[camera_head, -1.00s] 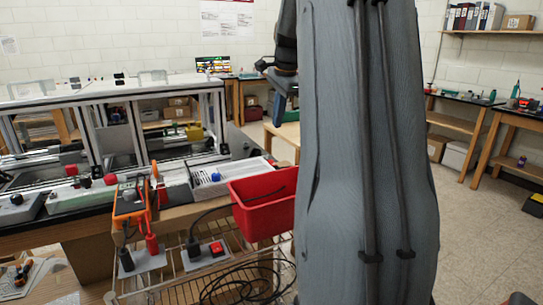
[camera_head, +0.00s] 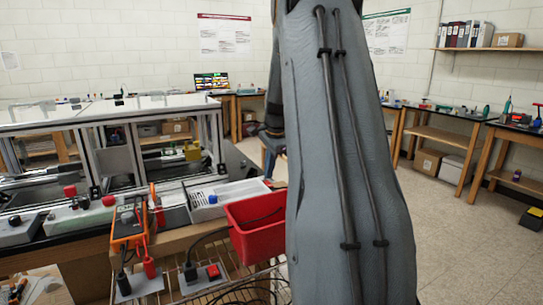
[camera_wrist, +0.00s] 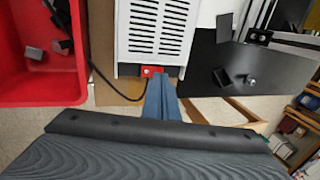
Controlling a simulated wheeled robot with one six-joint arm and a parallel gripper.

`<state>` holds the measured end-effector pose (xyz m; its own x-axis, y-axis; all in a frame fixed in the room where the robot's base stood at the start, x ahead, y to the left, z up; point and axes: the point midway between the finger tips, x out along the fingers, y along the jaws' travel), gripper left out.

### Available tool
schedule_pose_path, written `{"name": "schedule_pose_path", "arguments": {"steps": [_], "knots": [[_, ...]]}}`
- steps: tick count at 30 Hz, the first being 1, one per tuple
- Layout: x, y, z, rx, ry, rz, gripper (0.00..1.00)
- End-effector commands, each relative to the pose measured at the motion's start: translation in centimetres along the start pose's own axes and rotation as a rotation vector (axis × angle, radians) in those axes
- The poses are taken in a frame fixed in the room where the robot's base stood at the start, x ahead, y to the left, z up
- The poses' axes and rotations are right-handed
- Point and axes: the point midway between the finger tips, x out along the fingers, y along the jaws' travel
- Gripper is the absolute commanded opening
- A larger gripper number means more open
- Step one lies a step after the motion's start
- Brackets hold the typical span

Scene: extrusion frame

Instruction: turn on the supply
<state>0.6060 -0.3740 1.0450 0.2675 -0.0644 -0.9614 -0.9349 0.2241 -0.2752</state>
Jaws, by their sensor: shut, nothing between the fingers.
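The supply (camera_head: 226,196) is a white box with vent slots, on the bench left of my arm in the head view. In the wrist view the supply (camera_wrist: 152,30) fills the top middle, with a small red switch (camera_wrist: 150,72) on its near edge. My gripper (camera_wrist: 158,82) is shut and empty, with its blue-grey fingertips right at or just beside the red switch. I cannot tell whether they touch it, nor which way the switch is set. In the head view my arm hides the gripper.
A red bin (camera_head: 256,226) stands just in front of the supply; in the wrist view the bin (camera_wrist: 40,85) is at left, holding grey blocks. A black cable runs between them. An orange meter (camera_head: 127,232) sits farther left. A dark plate (camera_wrist: 235,70) lies right of the supply.

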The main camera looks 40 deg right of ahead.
Motion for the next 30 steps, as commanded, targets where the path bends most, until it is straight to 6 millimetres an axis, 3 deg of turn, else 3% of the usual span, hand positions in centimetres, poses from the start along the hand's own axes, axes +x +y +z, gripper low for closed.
{"name": "schedule_pose_path", "arguments": {"steps": [7, 30], "knots": [[2.0, 0.0, 0.0, 0.0, 0.0, 0.0, 0.0], [2.5, -0.1, 0.0, 0.0, -0.002, 0.038, 0.0]]}}
